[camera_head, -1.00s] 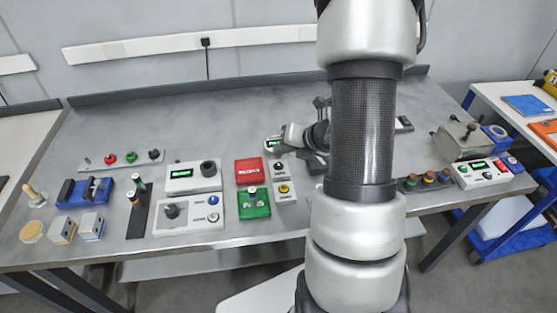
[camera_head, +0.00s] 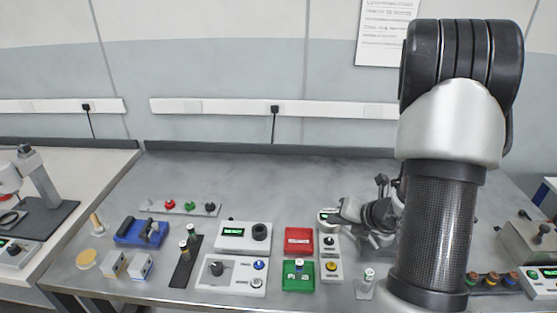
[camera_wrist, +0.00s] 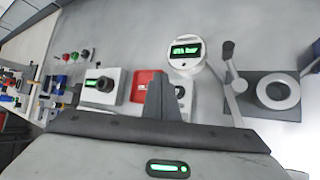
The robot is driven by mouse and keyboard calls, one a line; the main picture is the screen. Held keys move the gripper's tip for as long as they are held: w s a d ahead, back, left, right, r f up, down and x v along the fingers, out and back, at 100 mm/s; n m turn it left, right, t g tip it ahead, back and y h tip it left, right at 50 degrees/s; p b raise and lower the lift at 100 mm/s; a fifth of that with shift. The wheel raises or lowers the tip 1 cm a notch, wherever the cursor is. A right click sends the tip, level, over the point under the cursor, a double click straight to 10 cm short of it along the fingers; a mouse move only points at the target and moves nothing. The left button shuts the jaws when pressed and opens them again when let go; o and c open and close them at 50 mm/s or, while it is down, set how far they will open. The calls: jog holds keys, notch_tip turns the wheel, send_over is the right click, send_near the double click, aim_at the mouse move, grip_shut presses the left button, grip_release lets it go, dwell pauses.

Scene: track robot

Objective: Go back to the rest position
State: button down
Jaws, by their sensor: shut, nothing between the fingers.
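My arm rises at the right of the head view, and its forearm end reaches down over the bench. My gripper (camera_wrist: 160,98) shows in the wrist view as dark fingers closed together, with nothing between them. They point over the bench, in front of the red box (camera_wrist: 148,86).
The grey bench (camera_head: 120,200) carries a white unit with a green display (camera_head: 243,235), a knob panel (camera_head: 231,275), a green box (camera_head: 298,276) and a blue holder (camera_head: 141,232). A round display device (camera_wrist: 186,50) stands near the gripper. The bench's back strip is clear.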

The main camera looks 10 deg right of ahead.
jog(key=s+a+r+n+g+y+p, duration=0.2)
jog(key=s+a+r+n, duration=0.2)
jog(key=a+r+n, duration=0.6)
jog(key=s+a+r+n+g+y+p, duration=0.15)
jog(key=s+a+r+n, duration=0.25)
jog(key=a+r+n, duration=0.55)
jog(key=s+d+r+n+h+p, duration=0.2)
jog(key=s+r+n, duration=0.3)
jog(key=n, duration=0.5)
jog(key=s+d+r+n+h+p, duration=0.2)
jog(key=s+r+n+h, duration=0.2)
jog(key=n, duration=0.7)
jog(key=s+r, duration=0.2)
jog(key=s, duration=0.2)
jog(key=shift+s+d+h, duration=0.3)
jog(key=shift+s+h, duration=0.05)
jog(key=shift+s, duration=0.05)
jog(key=shift+r+n+t, duration=0.1)
jog(key=shift+n+t, duration=0.15)
